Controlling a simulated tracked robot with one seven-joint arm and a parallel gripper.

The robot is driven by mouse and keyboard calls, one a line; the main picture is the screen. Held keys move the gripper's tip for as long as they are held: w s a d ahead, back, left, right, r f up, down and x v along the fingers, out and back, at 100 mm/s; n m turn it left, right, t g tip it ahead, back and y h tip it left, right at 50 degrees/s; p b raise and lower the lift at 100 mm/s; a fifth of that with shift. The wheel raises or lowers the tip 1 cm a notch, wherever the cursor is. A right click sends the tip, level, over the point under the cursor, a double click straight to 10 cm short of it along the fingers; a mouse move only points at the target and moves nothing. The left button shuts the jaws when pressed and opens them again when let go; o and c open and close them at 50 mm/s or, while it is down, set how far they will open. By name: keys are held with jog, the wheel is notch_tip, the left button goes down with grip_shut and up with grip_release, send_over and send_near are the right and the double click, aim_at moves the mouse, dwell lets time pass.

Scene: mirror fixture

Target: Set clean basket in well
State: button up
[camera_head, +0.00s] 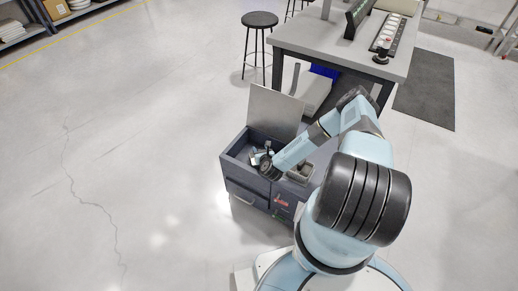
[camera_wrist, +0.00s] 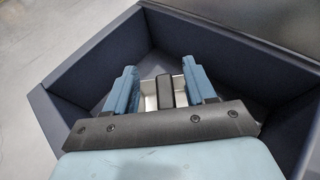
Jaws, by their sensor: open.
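In the head view a dark blue-grey cabinet (camera_head: 240,188) stands on the floor with its flat lid raised. My gripper (camera_head: 262,160) reaches down into its open left compartment. In the wrist view my gripper (camera_wrist: 160,72) is open, its two blue fingers apart inside dark walls (camera_wrist: 95,55). Between the fingers is a dark upright block (camera_wrist: 165,92), like a handle, with a pale box-like piece (camera_wrist: 150,97) around it, possibly the basket. My gripper hides most of it. I cannot tell whether the fingers touch it.
A smaller metal-rimmed opening or container (camera_head: 300,174) is at the cabinet's right, partly behind my arm. The raised lid (camera_head: 274,108) stands at the back. A workbench (camera_head: 335,42) and a black stool (camera_head: 259,20) are behind. The floor on the left is clear.

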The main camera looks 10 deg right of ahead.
jog(key=v, duration=0.8)
jog(key=w+d+r+n+g+y, duration=0.2)
jog(key=w+d+r+n, duration=0.15)
jog(key=r+n, duration=0.55)
jog(key=w+d+r+n+g+y, duration=0.1)
jog(key=w+d+r+n+g, duration=0.1)
jog(key=w+r+n, duration=0.65)
jog(key=s+d+r+n+g+h, duration=0.1)
jog(key=s+r+n, duration=0.25)
jog(key=r, duration=0.95)
jog(key=s+r+n+g+h, duration=0.1)
jog(key=s+r+n, duration=0.25)
jog(key=r, duration=0.95)
jog(key=s+a+r+n+g+h, duration=0.1)
jog(key=s+r+n, duration=0.2)
jog(key=s+r, duration=0.55)
jog(key=s+a+r+n+h, duration=0.1)
jog(key=s+r+n, duration=0.3)
jog(key=r, duration=0.7)
jog(key=s+a+r+n, duration=0.1)
jog(key=s+r, duration=0.2)
jog(key=s, duration=0.4)
jog(key=s+a+r+n, duration=0.1)
jog(key=s+r+n, duration=0.1)
jog(key=s, duration=0.6)
jog(key=s+a+r+n+y, duration=0.1)
jog(key=s+r, duration=0.3)
jog(key=s, duration=0.4)
jog(key=shift+r+g, duration=0.2)
jog(key=shift+g, duration=0.2)
